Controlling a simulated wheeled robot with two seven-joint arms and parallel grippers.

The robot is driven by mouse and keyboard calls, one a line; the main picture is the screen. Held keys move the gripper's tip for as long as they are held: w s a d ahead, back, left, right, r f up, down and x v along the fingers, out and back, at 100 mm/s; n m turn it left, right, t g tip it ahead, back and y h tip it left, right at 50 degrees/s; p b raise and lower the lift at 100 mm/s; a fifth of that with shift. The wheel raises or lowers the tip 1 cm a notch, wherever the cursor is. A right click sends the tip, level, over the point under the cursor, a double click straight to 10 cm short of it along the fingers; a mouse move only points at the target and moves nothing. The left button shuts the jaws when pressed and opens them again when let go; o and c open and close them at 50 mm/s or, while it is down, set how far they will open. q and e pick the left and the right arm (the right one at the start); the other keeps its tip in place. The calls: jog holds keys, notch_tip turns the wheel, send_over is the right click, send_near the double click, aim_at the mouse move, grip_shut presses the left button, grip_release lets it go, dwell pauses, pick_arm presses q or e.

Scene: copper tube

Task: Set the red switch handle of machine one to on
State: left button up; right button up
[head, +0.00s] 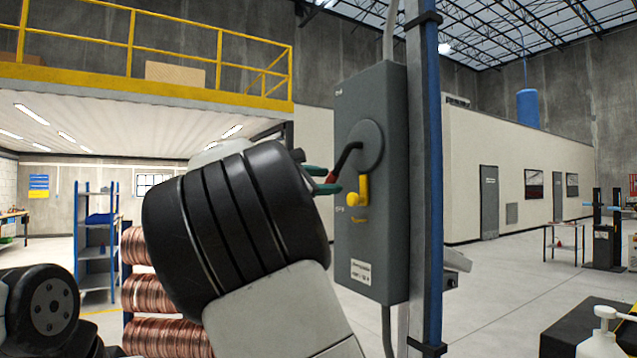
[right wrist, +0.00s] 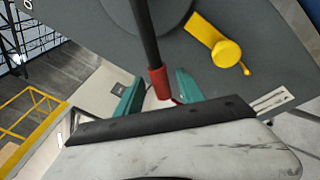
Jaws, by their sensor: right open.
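The grey switch box (head: 372,240) of the machine hangs on a blue post, with an ON mark near its top and an OFF mark lower down. Its switch handle (head: 343,160) is a black lever from a round pivot, slanting down to a red tip, nearer the OFF mark. My right gripper (head: 320,180) is open at the red tip. In the right wrist view the red tip (right wrist: 159,83) sits between the green fingers (right wrist: 158,96), with gaps visible; contact is unclear. My left gripper is out of view.
A yellow latch (head: 359,192) sticks out of the box just right of the red tip; it also shows in the right wrist view (right wrist: 216,42). The blue post (head: 430,180) stands right of the box. Copper coils (head: 165,335) are stacked at the lower left.

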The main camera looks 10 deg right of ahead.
jog(key=shift+x, duration=1.1)
jog(key=shift+c, duration=0.5)
grip_shut()
